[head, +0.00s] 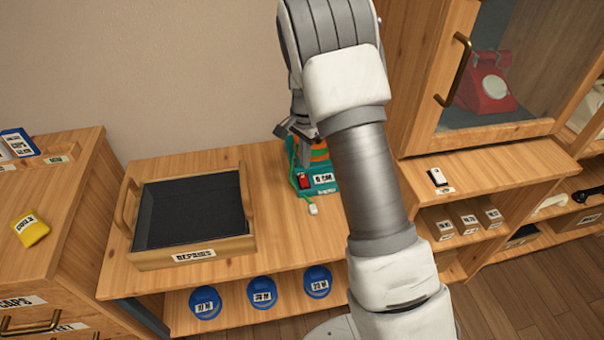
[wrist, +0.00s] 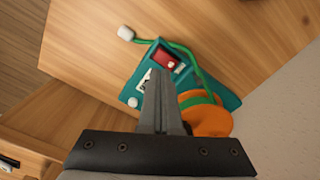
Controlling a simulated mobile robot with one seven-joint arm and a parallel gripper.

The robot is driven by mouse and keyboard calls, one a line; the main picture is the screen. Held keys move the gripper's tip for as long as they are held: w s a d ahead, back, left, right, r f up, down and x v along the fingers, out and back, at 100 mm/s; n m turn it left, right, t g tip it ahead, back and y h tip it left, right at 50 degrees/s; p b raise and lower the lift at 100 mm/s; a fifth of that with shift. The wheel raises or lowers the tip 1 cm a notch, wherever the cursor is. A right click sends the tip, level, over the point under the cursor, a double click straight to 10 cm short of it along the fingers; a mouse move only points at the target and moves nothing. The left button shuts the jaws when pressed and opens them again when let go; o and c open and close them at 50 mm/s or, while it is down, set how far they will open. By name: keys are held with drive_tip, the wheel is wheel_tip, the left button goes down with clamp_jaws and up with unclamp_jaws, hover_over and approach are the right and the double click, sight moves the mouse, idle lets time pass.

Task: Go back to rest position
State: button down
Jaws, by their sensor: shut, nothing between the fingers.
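My gripper (head: 299,129) is at the end of my raised arm, above the back of the wooden bench (head: 120,285). In the wrist view my gripper (wrist: 161,75) is shut, its fingers together and empty. Beneath it is a teal device (head: 325,180) with a red switch (head: 304,181), an orange round part and a green cord ending in a white plug (head: 313,210). The device also shows in the wrist view (wrist: 148,66), partly behind the fingers. My arm hides the bench right of the device in the head view.
A black-lined wooden tray (head: 194,257) labelled REPAIRS stands left on the bench. Blue round items (head: 262,292) sit on the shelf below. A glass-fronted cabinet (head: 432,140) with a red phone (head: 486,82) stands right. A yellow item (head: 30,229) lies on the left drawer unit.

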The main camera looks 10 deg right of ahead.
drive_tip(key=s+r+n+t+y, duration=0.1)
drive_tip(key=s+r+n, duration=0.2)
drive_tip(key=s+r, duration=0.55)
drive_tip(key=s+r+n+t, duration=0.25)
drive_tip(key=s+r, duration=0.25)
drive_tip(key=r, duration=0.6)
drive_tip(key=s+r+n+t+h, duration=0.1)
drive_tip(key=s+r+n, duration=0.15)
drive_tip(key=s, duration=0.55)
drive_tip(key=s+r+n+t, duration=0.15)
drive_tip(key=s+n, duration=0.25)
drive_tip(key=s, duration=0.5)
wheel_tip(320, 180, up, 15)
drive_tip(key=p, duration=1.4)
